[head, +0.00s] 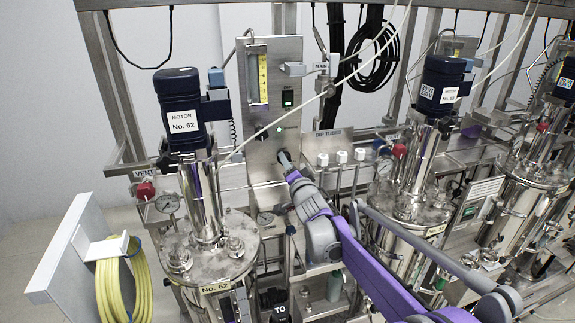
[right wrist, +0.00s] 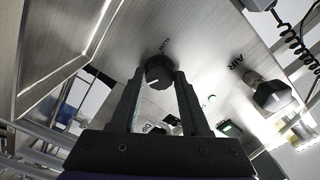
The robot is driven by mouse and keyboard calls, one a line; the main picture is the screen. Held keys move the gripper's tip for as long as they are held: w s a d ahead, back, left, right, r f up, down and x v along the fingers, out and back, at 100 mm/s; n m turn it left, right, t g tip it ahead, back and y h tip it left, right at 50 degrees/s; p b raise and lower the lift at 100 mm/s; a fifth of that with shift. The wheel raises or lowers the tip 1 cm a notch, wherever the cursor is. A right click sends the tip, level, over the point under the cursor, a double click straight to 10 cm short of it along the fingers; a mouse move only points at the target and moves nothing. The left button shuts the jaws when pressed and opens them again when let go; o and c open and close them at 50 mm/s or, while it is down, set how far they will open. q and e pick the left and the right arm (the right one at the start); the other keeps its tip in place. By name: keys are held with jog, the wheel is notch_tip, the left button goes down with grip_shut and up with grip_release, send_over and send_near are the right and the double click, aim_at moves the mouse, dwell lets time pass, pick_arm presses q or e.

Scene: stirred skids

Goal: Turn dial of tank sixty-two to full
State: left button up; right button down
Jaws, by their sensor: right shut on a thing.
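Tank sixty-two (head: 214,262) stands at the left in the head view, with a "No. 62" plate on its lid and a dark blue motor (head: 181,108) labelled "MOTOR No. 62" above it. A steel control panel (head: 273,75) rises behind it. My right gripper (head: 283,157) reaches up to the lower part of this panel. In the right wrist view, its two dark fingers (right wrist: 158,88) are shut on a black round dial (right wrist: 158,71) with a white pointer line. The word "SLOW" is printed beside the dial. My left gripper is out of view.
A green-lit switch (head: 287,98) and a yellow-scaled gauge (head: 258,78) sit higher on the panel. A yellow hose (head: 112,290) hangs at the front left. More tanks stand at the right.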

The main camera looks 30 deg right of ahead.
jog(key=shift+m, duration=0.3)
dwell(0.4)
jog(key=shift+c, duration=1.9)
grip_release()
jog(key=shift+s, duration=0.1)
jog(key=v, duration=1)
jog(key=shift+s, duration=0.3)
jog(key=shift+a, duration=0.15)
